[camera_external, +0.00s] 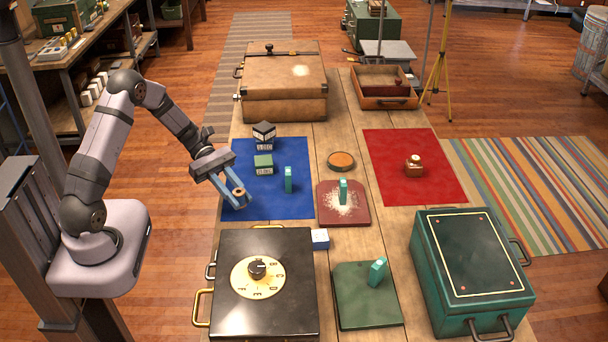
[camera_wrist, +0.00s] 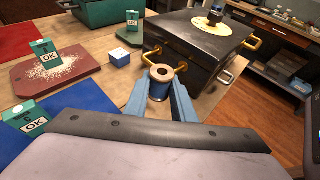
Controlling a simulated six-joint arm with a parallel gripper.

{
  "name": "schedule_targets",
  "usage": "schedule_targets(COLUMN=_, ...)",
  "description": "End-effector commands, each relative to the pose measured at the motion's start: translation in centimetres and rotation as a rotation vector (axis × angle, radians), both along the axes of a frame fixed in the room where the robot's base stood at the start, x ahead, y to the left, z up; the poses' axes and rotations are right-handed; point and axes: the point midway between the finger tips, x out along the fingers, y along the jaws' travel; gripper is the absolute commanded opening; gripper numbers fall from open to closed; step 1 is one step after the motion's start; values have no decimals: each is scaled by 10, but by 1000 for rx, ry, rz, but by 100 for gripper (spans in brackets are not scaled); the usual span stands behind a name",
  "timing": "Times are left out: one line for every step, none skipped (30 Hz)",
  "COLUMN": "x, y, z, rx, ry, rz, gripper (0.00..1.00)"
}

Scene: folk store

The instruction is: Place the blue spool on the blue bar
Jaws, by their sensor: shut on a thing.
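My gripper (camera_external: 236,195) is shut on the blue spool (camera_external: 240,193), which has a tan wooden top with a dark hole. In the wrist view the spool (camera_wrist: 159,88) stands upright between the two blue fingers. In the external view the gripper is over the lower left part of the blue mat (camera_external: 255,207), a flat blue rectangle on the table; the height gap is hard to judge. The mat's edge also shows in the wrist view (camera_wrist: 72,112). I see no separate bar, only this blue mat.
On the mat stand a teal box (camera_external: 288,178), a green labelled box (camera_external: 264,164) and a dark labelled block (camera_external: 264,134). Right of it are a maroon board (camera_external: 328,210) and a red mat (camera_external: 400,150). A black case (camera_external: 262,315) and a blue-white block (camera_external: 320,238) stand nearer the front.

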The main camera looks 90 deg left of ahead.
Motion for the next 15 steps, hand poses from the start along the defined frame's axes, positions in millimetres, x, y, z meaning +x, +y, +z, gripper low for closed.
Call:
schedule_targets(x=7, y=1, z=-6, rx=1, ry=-1, rz=-4, gripper=2)
schedule_targets(x=12, y=3, z=-8, rx=4, ry=-3, rz=-5, gripper=2)
schedule_targets(x=20, y=4, z=-10, rx=3, ry=-3, rz=-8, gripper=2)
schedule_targets(x=27, y=5, z=-11, rx=4, ry=-4, rz=-10, gripper=2)
schedule_targets(x=34, y=6, z=-12, rx=5, ry=-4, rz=-13, gripper=2)
schedule_targets(x=46, y=7, z=-14, rx=4, ry=-5, rz=-15, gripper=2)
schedule_targets(x=55, y=7, z=-14, rx=5, ry=-6, rz=-18, gripper=2)
schedule_targets(x=65, y=8, z=-14, rx=5, ry=-6, rz=-21, gripper=2)
schedule_targets(x=78, y=7, z=-14, rx=5, ry=-7, rz=-24, gripper=2)
schedule_targets(x=89, y=5, z=-13, rx=6, ry=-7, rz=-28, gripper=2)
schedule_targets(x=99, y=4, z=-12, rx=6, ry=-9, rz=-29, gripper=2)
schedule_targets(x=113, y=1, z=-10, rx=6, ry=-9, rz=-34, gripper=2)
schedule_targets(x=123, y=-2, z=-8, rx=7, ry=-9, rz=-38, gripper=2)
schedule_targets(x=132, y=-6, z=-5, rx=6, ry=-10, rz=-42, gripper=2)
schedule_targets(x=144, y=-11, z=-1, rx=5, ry=-11, rz=-46, gripper=2)
